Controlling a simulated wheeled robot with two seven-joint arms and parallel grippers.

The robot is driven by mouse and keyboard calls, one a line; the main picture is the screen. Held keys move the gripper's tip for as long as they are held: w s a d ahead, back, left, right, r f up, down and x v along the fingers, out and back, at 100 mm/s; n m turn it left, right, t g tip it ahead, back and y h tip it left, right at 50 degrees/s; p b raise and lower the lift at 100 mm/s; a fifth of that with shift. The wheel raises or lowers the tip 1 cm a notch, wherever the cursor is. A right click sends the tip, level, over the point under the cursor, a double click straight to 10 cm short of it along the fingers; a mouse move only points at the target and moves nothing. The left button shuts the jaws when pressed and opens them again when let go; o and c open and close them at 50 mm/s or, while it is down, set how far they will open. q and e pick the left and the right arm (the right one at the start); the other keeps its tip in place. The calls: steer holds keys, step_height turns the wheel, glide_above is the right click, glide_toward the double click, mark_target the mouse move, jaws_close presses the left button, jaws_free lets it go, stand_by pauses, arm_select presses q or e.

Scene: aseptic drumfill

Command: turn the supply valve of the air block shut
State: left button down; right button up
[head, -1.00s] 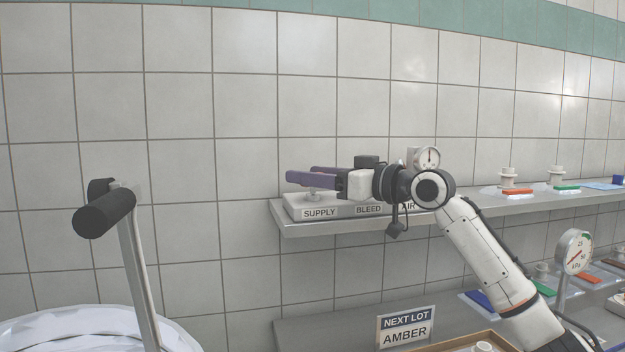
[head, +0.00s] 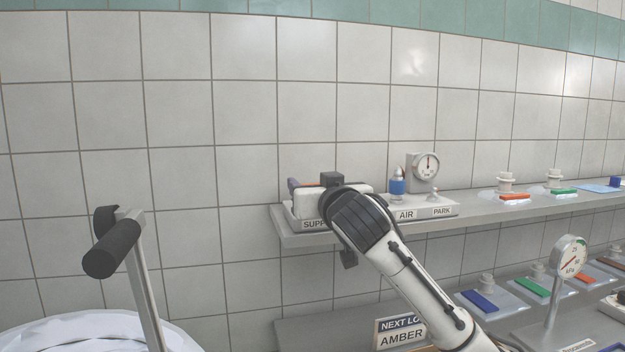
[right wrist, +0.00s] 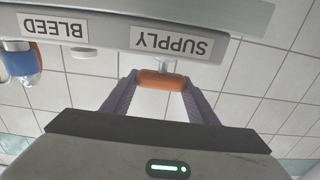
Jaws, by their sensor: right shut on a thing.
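The air block (head: 448,209) is a light grey base on the upper shelf, with SUPPLY, AIR and PARK labels showing in the head view. The supply valve's orange handle (right wrist: 160,79) shows in the right wrist view beside the SUPPLY label. My right gripper (right wrist: 160,88) has its two purple fingers closed on the ends of this handle, which lies across between them. In the head view my right gripper (head: 299,186) is at the block's left end, and my wrist hides most of the valve and the BLEED label. My left gripper is not in view.
A blue-collared fitting (head: 397,186) and a round gauge (head: 424,167) stand right of my wrist. The shelf (head: 285,240) also holds white fittings farther right. A metal arm with a black grip (head: 112,249) rises at the left. An AMBER sign (head: 401,334) stands below.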

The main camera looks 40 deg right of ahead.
steer(key=shift+f+h, duration=0.1)
steer(key=shift+h, duration=0.2)
steer(key=o, duration=1)
steer(key=shift+o, duration=0.2)
steer(key=b+v, duration=0.1)
steer(key=v, duration=0.9)
steer(key=shift+s+b, duration=0.15)
steer(key=shift+b, duration=0.25)
steer(key=shift+a, duration=0.1)
